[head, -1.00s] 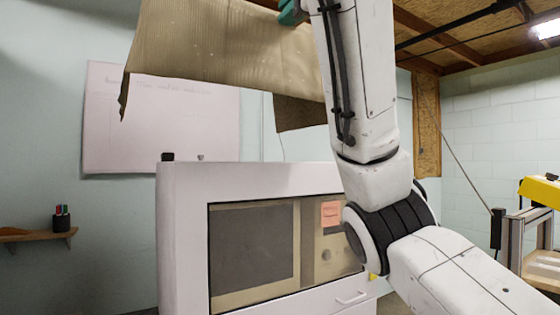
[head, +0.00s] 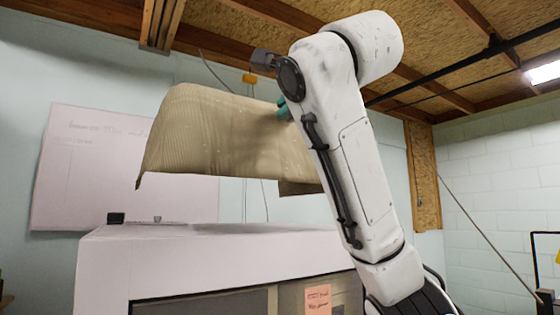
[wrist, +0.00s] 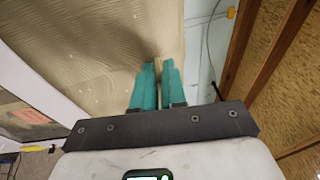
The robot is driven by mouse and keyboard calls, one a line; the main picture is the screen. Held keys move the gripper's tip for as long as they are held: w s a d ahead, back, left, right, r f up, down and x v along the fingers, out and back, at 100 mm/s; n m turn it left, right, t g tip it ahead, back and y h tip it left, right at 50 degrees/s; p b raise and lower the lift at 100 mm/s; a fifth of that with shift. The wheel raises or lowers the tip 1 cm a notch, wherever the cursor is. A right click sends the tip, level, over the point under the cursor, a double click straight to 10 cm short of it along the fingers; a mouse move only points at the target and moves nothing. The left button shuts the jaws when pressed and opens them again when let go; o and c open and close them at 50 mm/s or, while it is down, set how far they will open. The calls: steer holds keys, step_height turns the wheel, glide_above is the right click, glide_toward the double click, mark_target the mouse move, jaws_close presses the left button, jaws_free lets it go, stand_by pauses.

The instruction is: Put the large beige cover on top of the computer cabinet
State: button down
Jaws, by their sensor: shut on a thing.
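The large beige cover (head: 215,135) hangs in the air above the computer cabinet (head: 200,250), draped and drooping at its left end. My gripper (head: 283,108) is shut on the cover's right part, mostly behind my arm in the head view. In the wrist view, the teal fingers (wrist: 158,85) pinch the cover (wrist: 90,45), which spreads up and to the left. The cabinet is white with a flat top, and a gap shows between its top and the cover. Part of the cover's right end is hidden by my arm.
A small black object (head: 116,218) stands on or just behind the cabinet's back left top edge. A whiteboard (head: 75,165) is on the wall behind. An orange note (head: 318,299) is on the cabinet front. Wooden beams (head: 260,12) run overhead.

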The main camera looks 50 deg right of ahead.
mark_target(285, 161)
steer(key=w+d+f, duration=0.1)
steer(key=f, duration=0.1)
steer(key=w+d+f, duration=0.1)
steer(key=f, duration=0.1)
steer(key=w+d+f, duration=0.1)
steer(key=w, duration=0.1)
steer(key=shift+d+f, duration=0.1)
steer(key=shift+f, duration=0.3)
steer(key=shift+w+d+f, duration=0.1)
steer(key=shift+w+f, duration=0.05)
steer(key=shift+f, duration=0.75)
steer(key=shift+w+f, duration=0.1)
steer(key=shift+f, duration=0.8)
steer(key=shift+f, duration=0.15)
steer(key=c, duration=1.2)
jaws_free()
steer(key=b+v, duration=0.2)
steer(key=v, duration=1)
